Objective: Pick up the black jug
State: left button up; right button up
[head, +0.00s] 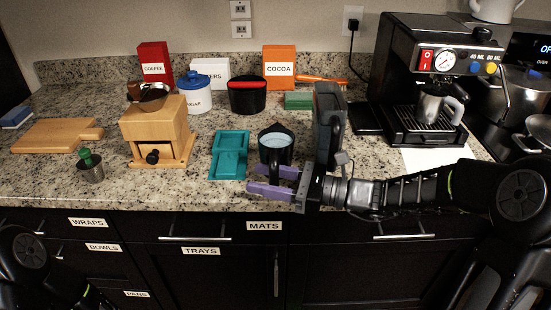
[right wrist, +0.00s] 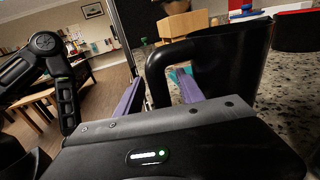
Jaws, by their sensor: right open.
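The black jug (head: 266,156) stands upright on the granite counter, with a pale interior and its handle towards me. In the right wrist view the black jug (right wrist: 232,58) is close, and its looped handle reaches down between my fingers. My right gripper (head: 272,181) is open, with its two purple fingers just in front of the jug at the counter's front edge. In the right wrist view the fingers (right wrist: 160,92) are apart, one on each side of the handle's lower part. Contact cannot be told. My left gripper is out of view.
A teal tray (head: 229,160) lies to the left, beside a wooden grinder (head: 155,130). A black-and-red container (head: 247,98) stands behind. An espresso machine (head: 405,70) is at the right.

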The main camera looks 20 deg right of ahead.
jog(key=shift+w+a, duration=0.2)
jog(key=shift+a, duration=0.15)
dwell(0.3)
grip_shut()
dwell(0.4)
dwell(0.9)
